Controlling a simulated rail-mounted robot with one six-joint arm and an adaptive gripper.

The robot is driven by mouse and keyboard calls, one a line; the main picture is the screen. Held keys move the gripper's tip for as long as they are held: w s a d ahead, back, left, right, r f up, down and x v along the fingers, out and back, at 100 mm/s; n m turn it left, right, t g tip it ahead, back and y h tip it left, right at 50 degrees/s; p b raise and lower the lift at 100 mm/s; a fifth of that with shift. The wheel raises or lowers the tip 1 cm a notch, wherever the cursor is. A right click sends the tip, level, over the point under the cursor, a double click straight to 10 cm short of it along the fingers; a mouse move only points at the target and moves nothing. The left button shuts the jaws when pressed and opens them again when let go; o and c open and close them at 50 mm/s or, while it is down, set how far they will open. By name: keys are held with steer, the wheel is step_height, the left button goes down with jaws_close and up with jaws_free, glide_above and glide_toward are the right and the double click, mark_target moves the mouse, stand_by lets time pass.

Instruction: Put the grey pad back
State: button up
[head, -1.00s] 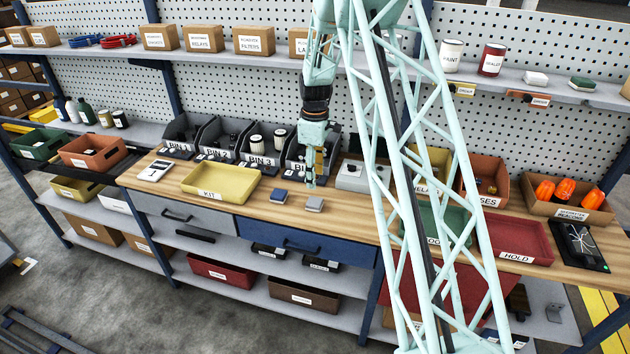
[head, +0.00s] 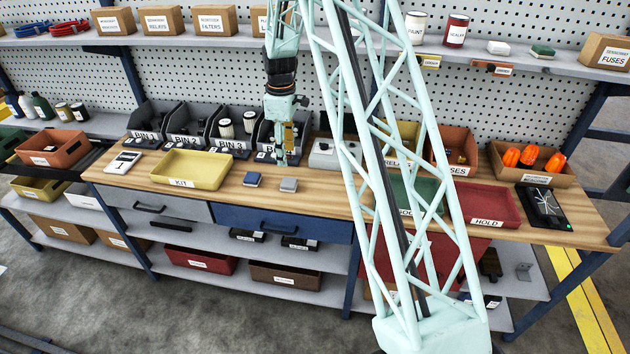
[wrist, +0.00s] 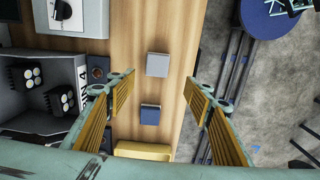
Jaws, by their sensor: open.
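The grey pad (head: 289,185) lies flat on the wooden bench top near its front edge. A dark blue pad (head: 252,179) lies just left of it, apart from it. In the wrist view the grey pad (wrist: 158,64) and the blue pad (wrist: 150,114) both show in the gap between my fingers. My gripper (head: 282,163) hangs pointing down above the bench, behind the grey pad in the head view. In the wrist view my gripper (wrist: 157,87) is open and empty, its yellow-lined fingers wide apart and above the pads.
A yellow KIT tray (head: 192,169) stands left of the pads. A grey box with knobs (head: 322,153) stands to the right. Labelled bins (head: 233,146) line the back. A red HOLD tray (head: 482,207) is farther right. White (head: 498,48) and green (head: 542,50) blocks lie on the upper shelf.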

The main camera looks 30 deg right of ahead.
steer(key=s+a+r+m+t, duration=0.1)
steer(key=s+a+r, duration=0.5)
steer(key=r, duration=0.4)
steer(key=s+a+r+m, duration=0.2)
steer(key=s+a+r, duration=0.2)
steer(key=s+r, duration=0.6)
steer(key=s+a+r+m+t, duration=0.1)
steer(key=s+a+r, duration=0.45)
steer(key=r, duration=0.55)
steer(key=s+a+r+m, duration=0.1)
steer(key=s+a, duration=0.1)
steer(key=s, duration=0.9)
steer(key=s+a+r+m+t, duration=0.1)
steer(key=s+a+r+m, duration=0.1)
steer(key=s, duration=0.9)
steer(key=s+a+r+m, duration=0.1)
steer(key=s+a, duration=0.2)
steer(key=s, duration=0.8)
steer(key=shift+s+a+r+m+t, duration=0.15)
steer(key=shift+a+r+m+t, duration=0.1)
steer(key=shift+r+m+t, duration=0.15)
steer(key=shift+s, duration=0.1)
steer(key=shift+r, duration=0.1)
